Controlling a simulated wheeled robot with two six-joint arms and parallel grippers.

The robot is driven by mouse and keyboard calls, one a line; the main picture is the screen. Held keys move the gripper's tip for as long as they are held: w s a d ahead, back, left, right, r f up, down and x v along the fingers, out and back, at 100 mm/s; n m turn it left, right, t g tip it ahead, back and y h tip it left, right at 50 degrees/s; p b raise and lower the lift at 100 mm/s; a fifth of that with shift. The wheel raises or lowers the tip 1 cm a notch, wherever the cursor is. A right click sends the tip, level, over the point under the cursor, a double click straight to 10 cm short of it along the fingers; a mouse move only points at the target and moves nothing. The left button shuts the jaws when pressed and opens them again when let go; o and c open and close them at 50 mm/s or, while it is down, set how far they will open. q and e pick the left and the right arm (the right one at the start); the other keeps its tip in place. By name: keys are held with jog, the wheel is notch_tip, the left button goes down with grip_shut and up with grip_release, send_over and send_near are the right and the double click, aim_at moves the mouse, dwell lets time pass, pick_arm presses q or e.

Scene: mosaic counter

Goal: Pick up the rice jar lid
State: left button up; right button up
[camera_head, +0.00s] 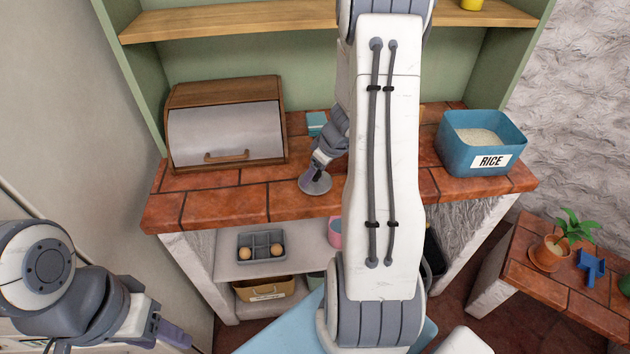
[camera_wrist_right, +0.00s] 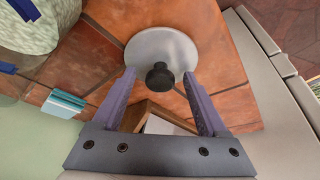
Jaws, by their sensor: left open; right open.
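The lid is a round grey disc with a black knob; it shows on the tiled counter in the head view (camera_head: 315,185) and in the right wrist view (camera_wrist_right: 150,45). My right gripper (camera_wrist_right: 160,78) is open, with its purple fingers on either side of the knob. I cannot tell whether they touch it. In the head view my right gripper (camera_head: 319,165) is above the lid and partly covers it. A blue open container labelled RICE (camera_head: 483,143), with white grains inside, stands on the counter at the right. My left gripper (camera_head: 165,335) is low at the left, open and away from the counter.
A bread box (camera_head: 226,135) stands on the counter left of the lid. A small teal block (camera_head: 316,121) lies behind. The shelf below holds an egg tray (camera_head: 260,247). A side table with a potted plant (camera_head: 548,252) is at the right. My right arm hides the counter's middle.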

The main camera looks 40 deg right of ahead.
grip_shut()
